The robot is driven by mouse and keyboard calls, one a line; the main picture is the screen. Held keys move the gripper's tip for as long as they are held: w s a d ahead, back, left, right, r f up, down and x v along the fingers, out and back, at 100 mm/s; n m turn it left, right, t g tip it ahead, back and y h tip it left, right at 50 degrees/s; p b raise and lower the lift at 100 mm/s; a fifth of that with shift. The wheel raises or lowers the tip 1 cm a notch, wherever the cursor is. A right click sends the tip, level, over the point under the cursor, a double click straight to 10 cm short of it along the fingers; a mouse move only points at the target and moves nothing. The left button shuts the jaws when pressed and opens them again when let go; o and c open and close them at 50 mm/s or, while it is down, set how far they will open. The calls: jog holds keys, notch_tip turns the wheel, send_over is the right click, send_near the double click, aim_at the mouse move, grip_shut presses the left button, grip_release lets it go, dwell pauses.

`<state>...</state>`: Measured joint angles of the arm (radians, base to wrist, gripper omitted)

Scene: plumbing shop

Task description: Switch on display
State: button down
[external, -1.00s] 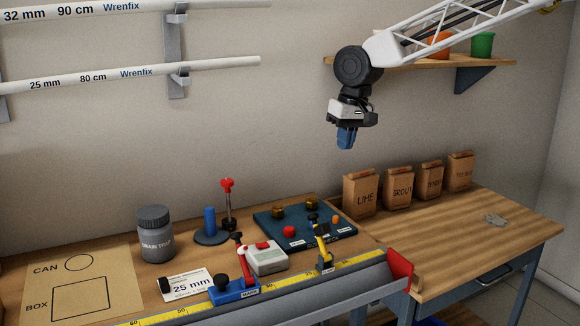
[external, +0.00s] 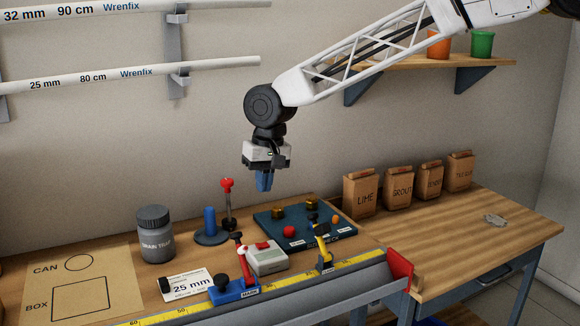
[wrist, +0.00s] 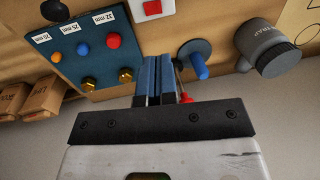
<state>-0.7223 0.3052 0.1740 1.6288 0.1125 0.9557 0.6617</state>
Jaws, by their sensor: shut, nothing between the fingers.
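A small light-grey box (external: 268,262) with a red switch (external: 263,245) on top stands on the bench; I take it to be the display unit, but no lit screen shows. In the wrist view part of the box (wrist: 140,14) and its red switch (wrist: 152,7) are at the top edge. My gripper (external: 264,185) hangs in the air above the back of the bench, blue fingers pointing down. Its fingers (wrist: 155,65) are shut and empty. It is apart from the box, above and behind it.
A dark blue board (external: 262,217) with brass and coloured knobs lies right of the box. A red-topped post (external: 227,190), a blue peg (external: 209,220) and a grey jar (external: 154,235) stand left. Red (external: 243,270) and yellow (external: 323,245) levers stand in front. Paper bags (external: 361,195) stand right.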

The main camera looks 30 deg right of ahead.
aim_at(258, 245)
jog(key=shift+f, duration=0.1)
jog(key=f, duration=0.4)
jog(key=a+f, duration=0.1)
jog(key=f, duration=0.8)
jog(key=shift+a+f, duration=0.35)
